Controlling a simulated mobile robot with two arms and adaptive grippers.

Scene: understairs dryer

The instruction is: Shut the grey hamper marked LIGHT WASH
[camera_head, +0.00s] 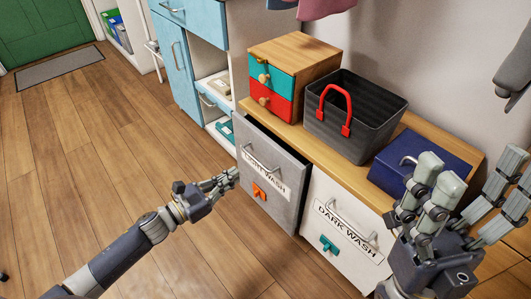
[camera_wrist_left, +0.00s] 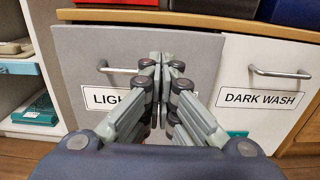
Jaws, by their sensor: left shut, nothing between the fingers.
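The grey hamper (camera_head: 283,205) is a tilted-out front in the low wooden unit, with a dark gap along its top edge. It has a bar handle, a label and an orange tag. In the left wrist view the grey hamper (camera_wrist_left: 80,60) fills the middle, and its label (camera_wrist_left: 108,98) shows "LIGH" before my fingers hide the rest. My left gripper (camera_head: 232,176) is shut and empty, its fingertips close to the left side of the hamper's front; contact is unclear. In the left wrist view its fingers (camera_wrist_left: 166,62) point at the front. My right gripper (camera_head: 470,178) is open at the right.
A white hamper (camera_head: 325,208) marked DARK WASH stands to the right. On the wooden top (camera_head: 295,135) are a small drawer box (camera_head: 300,60), a dark basket (camera_head: 360,115) with a red handle and a blue box (camera_head: 395,170). A blue cabinet (camera_head: 175,55) stands left; floor in front is clear.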

